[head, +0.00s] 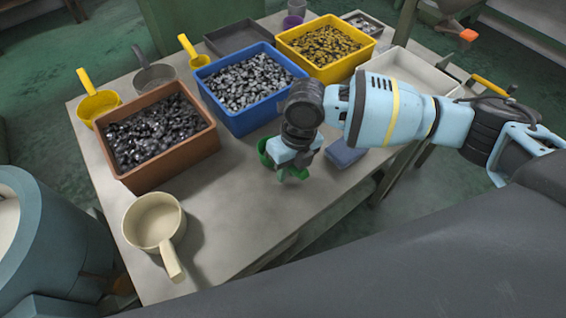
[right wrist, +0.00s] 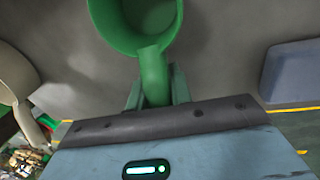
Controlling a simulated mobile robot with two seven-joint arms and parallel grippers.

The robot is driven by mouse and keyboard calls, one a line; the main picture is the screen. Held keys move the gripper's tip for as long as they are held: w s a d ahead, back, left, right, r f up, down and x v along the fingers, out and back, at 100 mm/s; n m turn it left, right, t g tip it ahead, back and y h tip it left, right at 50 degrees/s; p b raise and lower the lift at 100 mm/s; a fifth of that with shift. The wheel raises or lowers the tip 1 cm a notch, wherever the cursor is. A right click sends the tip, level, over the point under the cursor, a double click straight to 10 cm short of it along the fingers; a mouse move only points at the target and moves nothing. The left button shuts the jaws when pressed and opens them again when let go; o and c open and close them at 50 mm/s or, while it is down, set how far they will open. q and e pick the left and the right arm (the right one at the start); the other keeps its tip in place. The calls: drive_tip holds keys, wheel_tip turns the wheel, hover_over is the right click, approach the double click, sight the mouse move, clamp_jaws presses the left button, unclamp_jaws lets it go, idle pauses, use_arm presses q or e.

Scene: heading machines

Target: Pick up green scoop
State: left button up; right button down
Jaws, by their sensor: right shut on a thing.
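The green scoop (head: 265,152) is at the front right part of the table, in front of the blue bin, partly hidden behind my right gripper (head: 292,172). In the right wrist view the scoop's round cup (right wrist: 137,22) is at the top and its handle runs down between the fingers of my right gripper (right wrist: 157,88). The gripper is shut on the handle. I cannot tell whether the scoop still touches the table. My left gripper is not in view.
A brown bin (head: 170,172), a blue bin (head: 262,119) and a yellow bin (head: 329,75) hold small metal parts. A cream scoop (head: 152,243) lies at the front left. A blue-grey block (head: 345,153) is right of my gripper. Bare table lies between the cream scoop and my gripper.

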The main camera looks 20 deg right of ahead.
wheel_tip(320, 180, up, 10)
drive_tip(key=shift+f, duration=0.1)
drive_tip(key=shift+d, duration=0.1)
drive_tip(key=m, duration=0.2)
drive_tip(key=s+m, duration=0.1)
drive_tip(key=shift+d+m+t, duration=0.35)
drive_tip(key=shift+m+t, duration=0.05)
drive_tip(key=m, duration=0.3)
drive_tip(key=s+d+m, duration=0.1)
drive_tip(key=m, duration=0.1)
drive_tip(key=shift+s+r+t, duration=0.1)
drive_tip(key=shift+r+t, duration=0.1)
drive_tip(key=shift+t, duration=0.2)
drive_tip(key=s+d+r+m+h, duration=0.1)
drive_tip(key=s+d+m+h, duration=0.1)
drive_tip(key=m, duration=1.3)
drive_tip(key=s+d+r+m+g+h, duration=0.1)
drive_tip(key=s+d+m, duration=0.3)
drive_tip(key=m, duration=1.1)
drive_tip(key=shift+s+d+h, duration=0.4)
drive_tip(key=shift+s+h, duration=0.1)
